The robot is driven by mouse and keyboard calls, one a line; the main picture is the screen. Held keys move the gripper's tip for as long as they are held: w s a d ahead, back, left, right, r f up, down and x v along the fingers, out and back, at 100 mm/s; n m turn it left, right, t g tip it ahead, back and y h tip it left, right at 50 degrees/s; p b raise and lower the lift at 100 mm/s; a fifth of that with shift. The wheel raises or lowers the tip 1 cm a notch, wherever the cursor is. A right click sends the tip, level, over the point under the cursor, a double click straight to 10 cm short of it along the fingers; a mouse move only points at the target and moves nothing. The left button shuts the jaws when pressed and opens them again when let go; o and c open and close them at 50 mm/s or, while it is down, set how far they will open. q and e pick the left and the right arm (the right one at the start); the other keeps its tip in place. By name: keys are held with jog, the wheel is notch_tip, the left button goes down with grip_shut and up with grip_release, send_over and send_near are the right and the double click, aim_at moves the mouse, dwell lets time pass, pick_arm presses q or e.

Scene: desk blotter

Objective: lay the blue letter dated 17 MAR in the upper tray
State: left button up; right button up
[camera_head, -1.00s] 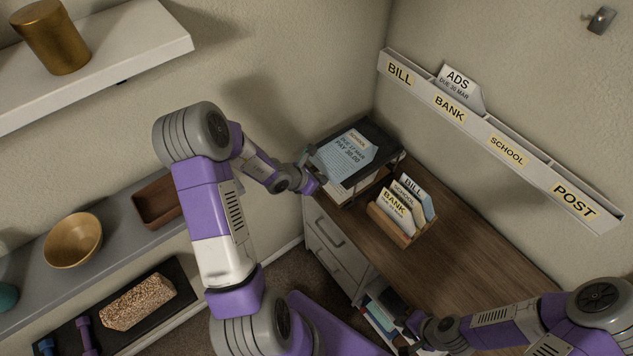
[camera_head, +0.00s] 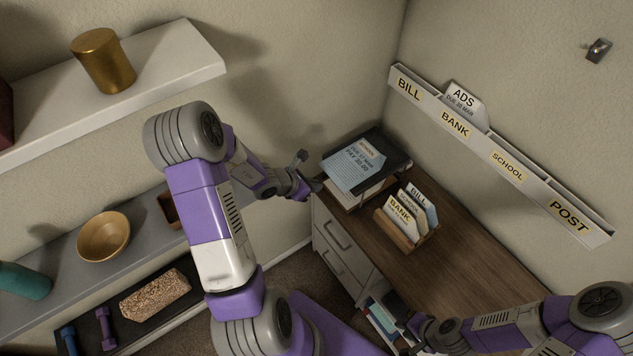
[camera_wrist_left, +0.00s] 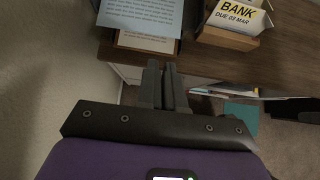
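The blue letter (camera_head: 350,168), marked SCHOOL, DUE 17 MAR and PAY 30.00, lies face up on the black upper tray (camera_head: 396,158), with its near-left part reaching towards the tray's front. It also shows at the top of the left wrist view (camera_wrist_left: 140,14). My left gripper (camera_head: 314,186) is just off the tray's near-left side, apart from the letter. In the left wrist view its two fingers (camera_wrist_left: 163,82) lie close together with nothing seen between them. My right gripper (camera_head: 402,322) is low, beside the desk's front; its finger gap is unclear.
A lower tray with paper (camera_wrist_left: 146,42) sits beneath. A wooden letter holder (camera_head: 392,231) with several letters stands beside the trays. A wall rack (camera_head: 483,140) holds an ADS letter. Shelves (camera_head: 130,85) lie left. The desk's right part (camera_head: 450,260) is bare.

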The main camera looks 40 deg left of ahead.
pick_arm(q)
jog(key=o, duration=0.6)
jog(key=s+d+f+m+g, duration=0.1)
jog(key=d+f+m, duration=0.1)
jog(key=d, duration=0.1)
jog(key=s+d+f+m+g+h+b, duration=0.1)
jog(key=s+d+f+m, duration=0.1)
jog(key=d+f, duration=0.1)
jog(key=s+d+f+m+g+h+b, duration=0.1)
jog(key=s+d+f+m+g, duration=0.1)
jog(key=d, duration=0.1)
jog(key=shift+s+f+m, duration=0.2)
jog(key=shift+f+m, duration=0.1)
jog(key=shift+f, duration=0.05)
jog(key=shift+o, duration=0.2)
jog(key=s+d+f+m+g+b, duration=0.2)
jog(key=s+d+f+m, duration=0.3)
jog(key=m, duration=0.6)
jog(key=s+d+f+m+g+b, duration=0.2)
jog(key=s+d+f+m, duration=0.3)
jog(key=d+f+m, duration=0.3)
jog(key=d+m+b, duration=0.1)
jog(key=m, duration=0.3)
jog(key=shift+s+d+f+y, duration=0.15)
jog(key=shift+s+d+y, duration=0.15)
jog(key=shift+d+y, duration=0.1)
